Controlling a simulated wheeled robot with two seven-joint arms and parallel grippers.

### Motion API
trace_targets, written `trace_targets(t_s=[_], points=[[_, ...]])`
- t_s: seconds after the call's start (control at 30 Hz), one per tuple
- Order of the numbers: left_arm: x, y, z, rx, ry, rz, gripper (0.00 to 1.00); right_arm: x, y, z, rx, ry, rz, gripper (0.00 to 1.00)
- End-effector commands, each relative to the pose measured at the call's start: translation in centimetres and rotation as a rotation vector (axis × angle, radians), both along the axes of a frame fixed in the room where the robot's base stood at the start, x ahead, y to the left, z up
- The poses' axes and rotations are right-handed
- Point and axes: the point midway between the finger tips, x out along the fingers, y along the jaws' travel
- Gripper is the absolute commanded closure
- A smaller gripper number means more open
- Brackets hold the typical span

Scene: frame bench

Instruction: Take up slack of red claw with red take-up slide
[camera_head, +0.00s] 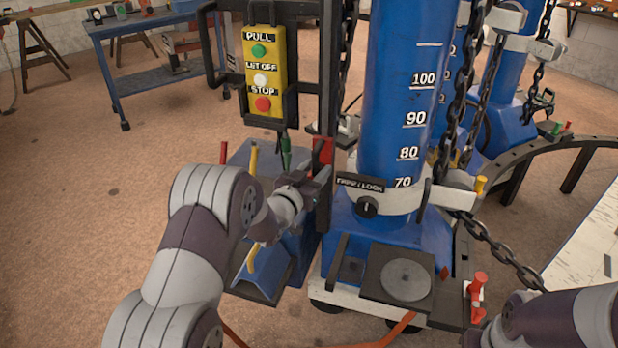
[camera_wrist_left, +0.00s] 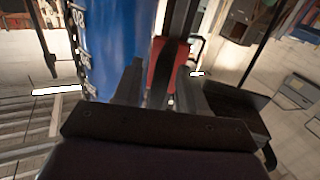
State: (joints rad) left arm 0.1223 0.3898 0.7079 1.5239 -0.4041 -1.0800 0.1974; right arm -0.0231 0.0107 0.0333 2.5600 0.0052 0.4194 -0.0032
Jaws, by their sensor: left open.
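A red block (camera_head: 322,151), which may be the red take-up slide, sits on the dark upright left of the blue tower. It also shows in the left wrist view (camera_wrist_left: 166,62), ahead of and between the fingers. My left gripper (camera_head: 318,186) is open just below the red block in the head view; it also shows in the left wrist view (camera_wrist_left: 160,84). I cannot tell whether a finger touches the block. A red-handled fitting (camera_head: 476,290) stands at the tower's right foot. I cannot make out a red claw for certain. My right gripper is out of view.
The blue tower (camera_head: 400,120) with its scale stands close right of my left gripper. A yellow button box (camera_head: 265,75) hangs above it. Chains (camera_head: 497,245) hang at the right. A blue workbench (camera_head: 150,75) stands behind; open floor lies left.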

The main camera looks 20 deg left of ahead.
Motion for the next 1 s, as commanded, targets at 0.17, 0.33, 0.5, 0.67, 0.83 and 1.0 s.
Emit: trace_targets(t_s=[0.17,0.33,0.5,0.67,0.83,1.0], points=[[-3.9,1.0,0.1,0.000,0.004,0.003,0.58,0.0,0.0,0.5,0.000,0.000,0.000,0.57],[-8.4,2.0,-0.1,0.000,0.007,0.002,0.58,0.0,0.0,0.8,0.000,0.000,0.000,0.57],[-11.1,2.7,-0.2,-0.001,0.008,0.001,0.58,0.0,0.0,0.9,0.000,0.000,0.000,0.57],[-11.8,2.7,-0.3,0.000,0.008,-0.001,0.58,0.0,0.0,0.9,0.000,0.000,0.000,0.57],[-11.8,2.7,-0.3,0.000,0.007,-0.001,0.58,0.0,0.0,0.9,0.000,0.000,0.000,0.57],[-11.8,2.7,-0.3,0.000,0.007,-0.001,0.58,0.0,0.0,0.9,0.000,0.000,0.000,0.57]])
